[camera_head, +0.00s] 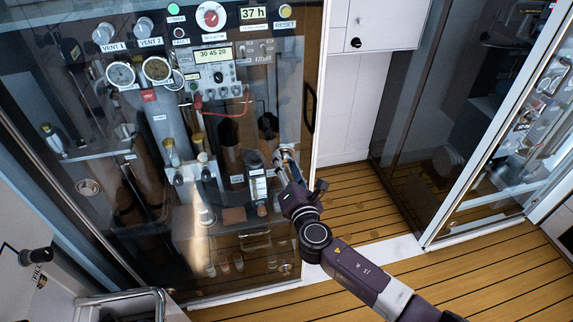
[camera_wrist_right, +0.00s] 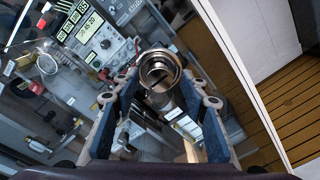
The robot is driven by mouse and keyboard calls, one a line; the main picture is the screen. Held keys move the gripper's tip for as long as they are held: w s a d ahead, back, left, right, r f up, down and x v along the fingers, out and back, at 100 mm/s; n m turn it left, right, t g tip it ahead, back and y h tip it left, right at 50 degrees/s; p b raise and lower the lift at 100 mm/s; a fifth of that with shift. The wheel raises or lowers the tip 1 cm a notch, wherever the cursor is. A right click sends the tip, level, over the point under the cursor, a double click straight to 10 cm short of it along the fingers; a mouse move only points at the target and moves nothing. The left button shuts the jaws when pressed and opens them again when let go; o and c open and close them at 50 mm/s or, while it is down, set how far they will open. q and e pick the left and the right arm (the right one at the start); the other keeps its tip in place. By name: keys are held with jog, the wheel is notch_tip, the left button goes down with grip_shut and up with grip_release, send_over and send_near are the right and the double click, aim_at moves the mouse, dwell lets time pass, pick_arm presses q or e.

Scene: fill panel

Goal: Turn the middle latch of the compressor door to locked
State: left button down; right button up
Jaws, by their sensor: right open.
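The compressor door (camera_head: 225,262) is a large glass door, closed as far as I can see, with machinery behind it. The middle latch (camera_wrist_right: 160,72) shows in the right wrist view as a round metal fitting with a dark slot across its face. My right gripper (camera_head: 284,157) is at the right edge of the door and mostly covers the latch in the head view. In the wrist view its two fingers (camera_wrist_right: 162,90) are open, one on each side of the latch. I cannot tell whether they touch it. My left gripper is not in view.
A dark handle (camera_head: 308,107) stands on the door's right edge above my gripper. A round fitting (camera_head: 285,268) sits low on the door. A white wall panel (camera_head: 352,110) is to the right. The wooden floor (camera_head: 365,200) is clear. Another glass door (camera_head: 500,150) stands far right.

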jog(key=v, duration=1.2)
jog(key=shift+f, duration=0.1)
jog(key=s+d+f+m+g+h, duration=0.15)
jog(key=d+f+m, duration=0.25)
jog(key=f, duration=0.7)
jog(key=d+f+m+g+h, duration=0.25)
jog(key=d+f, duration=0.25)
jog(key=f, duration=0.5)
jog(key=s+d+f+m+g, duration=0.25)
jog(key=s+f+m, duration=0.2)
jog(key=f, duration=0.35)
jog(key=s+d+f+m+g, duration=0.25)
jog(key=s+d+f, duration=0.2)
jog(key=f, duration=0.35)
jog(key=s+d+f+m+g, duration=0.2)
jog(key=s+f+m, duration=0.3)
jog(key=s, duration=0.7)
jog(key=s+d+f+m+g+h, duration=0.1)
jog(key=s+f+m, duration=0.4)
jog(key=s, duration=0.8)
jog(key=s+d+f+m+g, duration=0.3)
jog(key=s+d+f+m, duration=0.2)
jog(key=s+f, duration=0.3)
jog(key=s, duration=0.4)
jog(key=shift+s+d, duration=0.2)
jog(key=shift+d, duration=0.1)
